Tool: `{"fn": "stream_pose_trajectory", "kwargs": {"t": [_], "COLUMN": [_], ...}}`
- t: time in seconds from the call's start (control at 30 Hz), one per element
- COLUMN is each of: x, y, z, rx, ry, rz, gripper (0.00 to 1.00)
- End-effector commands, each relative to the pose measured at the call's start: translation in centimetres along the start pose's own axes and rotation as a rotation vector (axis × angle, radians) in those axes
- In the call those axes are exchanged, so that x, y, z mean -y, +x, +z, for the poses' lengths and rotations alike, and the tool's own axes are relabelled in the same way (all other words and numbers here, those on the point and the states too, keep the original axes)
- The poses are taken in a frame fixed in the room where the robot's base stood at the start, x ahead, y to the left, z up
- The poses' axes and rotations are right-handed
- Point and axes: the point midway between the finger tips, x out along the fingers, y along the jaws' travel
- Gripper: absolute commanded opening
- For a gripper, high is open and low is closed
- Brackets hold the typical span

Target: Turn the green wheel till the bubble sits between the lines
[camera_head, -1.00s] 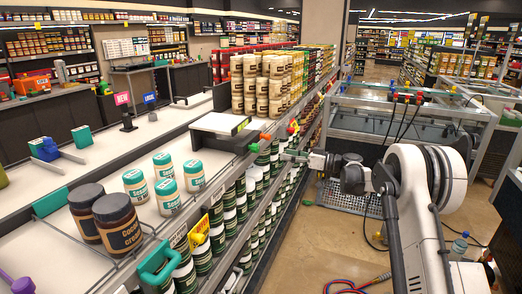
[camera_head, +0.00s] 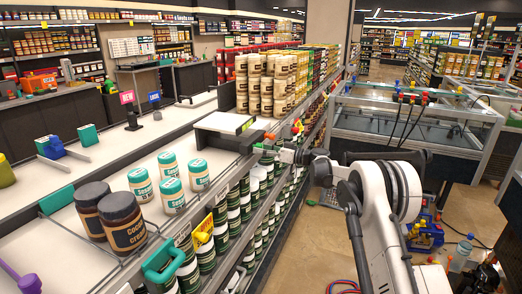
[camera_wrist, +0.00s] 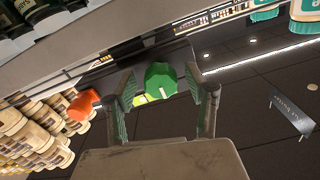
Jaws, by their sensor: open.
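The green wheel (camera_wrist: 161,80) is a faceted knob with a pale mark on its face, seen in the wrist view. My gripper (camera_wrist: 163,84) is open, with one finger on each side of the wheel; I cannot tell whether either finger touches it. A yellow-green patch (camera_wrist: 150,101) shows just below the wheel; I cannot make out a bubble or lines on it. In the head view, my gripper (camera_head: 272,152) is at the shelf edge beside a white-topped box (camera_head: 222,123), and the wheel is too small to read clearly.
An orange knob (camera_wrist: 83,104) is left of the wheel, near stacked cream jars (camera_wrist: 30,135). In the head view, jars with teal lids (camera_head: 171,188) and brown jars (camera_head: 122,222) stand on the counter. A glass-topped freezer (camera_head: 410,128) is at the right.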

Motion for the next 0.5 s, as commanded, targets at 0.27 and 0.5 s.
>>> {"fn": "stream_pose_trajectory", "kwargs": {"t": [0.27,0.5], "x": [0.02,0.02], "y": [0.55,0.52], "z": [0.01,0.01], "rx": [0.000,0.000], "ry": [0.000,0.000], "rz": [0.000,0.000], "gripper": [0.50,0.32]}}
